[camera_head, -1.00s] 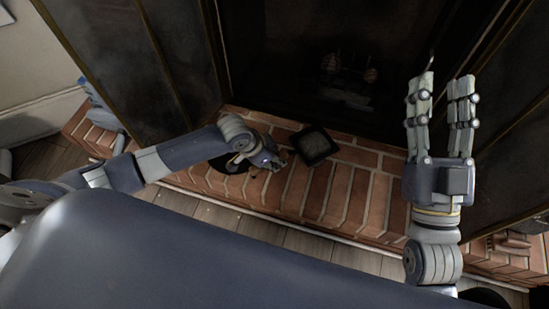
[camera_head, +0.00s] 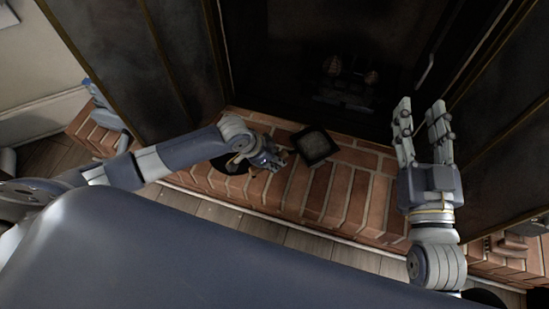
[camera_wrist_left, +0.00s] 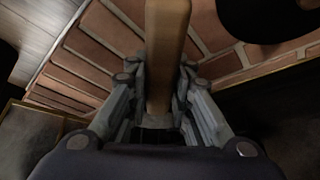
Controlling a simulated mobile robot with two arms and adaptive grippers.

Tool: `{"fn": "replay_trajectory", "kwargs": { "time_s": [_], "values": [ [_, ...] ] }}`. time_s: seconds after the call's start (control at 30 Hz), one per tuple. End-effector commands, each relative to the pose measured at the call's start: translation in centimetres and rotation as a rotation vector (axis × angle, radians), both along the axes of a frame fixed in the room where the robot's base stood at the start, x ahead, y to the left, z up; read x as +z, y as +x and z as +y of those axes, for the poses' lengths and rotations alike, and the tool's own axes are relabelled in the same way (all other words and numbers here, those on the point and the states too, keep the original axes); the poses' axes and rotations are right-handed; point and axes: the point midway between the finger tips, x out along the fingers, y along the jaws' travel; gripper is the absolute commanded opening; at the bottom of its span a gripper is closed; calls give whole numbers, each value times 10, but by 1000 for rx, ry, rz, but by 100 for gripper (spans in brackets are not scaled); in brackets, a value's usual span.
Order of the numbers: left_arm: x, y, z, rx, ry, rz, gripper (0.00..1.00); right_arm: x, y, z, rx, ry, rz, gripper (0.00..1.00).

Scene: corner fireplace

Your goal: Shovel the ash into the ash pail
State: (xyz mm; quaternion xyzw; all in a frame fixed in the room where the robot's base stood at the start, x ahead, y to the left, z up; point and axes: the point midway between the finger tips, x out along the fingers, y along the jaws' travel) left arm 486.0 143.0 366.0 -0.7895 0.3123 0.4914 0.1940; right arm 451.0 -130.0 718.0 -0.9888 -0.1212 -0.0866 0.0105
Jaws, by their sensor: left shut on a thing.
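My left gripper (camera_head: 268,158) is over the brick hearth, shut on a light wooden handle (camera_wrist_left: 166,50) that shows between its fingers in the left wrist view. A black, square, shallow pan (camera_head: 315,145) with a grey inside lies just right of this gripper. I cannot tell whether the handle joins it. A dark round thing (camera_head: 226,166), perhaps the ash pail, is partly hidden under my left wrist. A dark rounded shape (camera_wrist_left: 270,15) also shows in the left wrist view. My right gripper (camera_head: 420,106) is empty, its fingers apart and pointing at the fireplace.
The brick hearth (camera_head: 345,190) runs across the middle, with wooden floor (camera_head: 265,228) in front. The fireplace opening (camera_head: 300,70) is dark, with a grate (camera_head: 345,80) inside. Dark panels (camera_head: 125,65) stand at both sides. The hearth between my grippers is mostly clear.

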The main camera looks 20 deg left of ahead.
Motion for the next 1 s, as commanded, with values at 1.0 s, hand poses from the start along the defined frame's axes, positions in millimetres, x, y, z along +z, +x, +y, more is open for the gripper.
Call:
{"fn": "replay_trajectory", "kwargs": {
  "time_s": [1.0],
  "values": [
    [12, -2, 2, 0, -5, -6, 0, -63, -4, -10, -20, -81, 313, 40]
  ]
}}
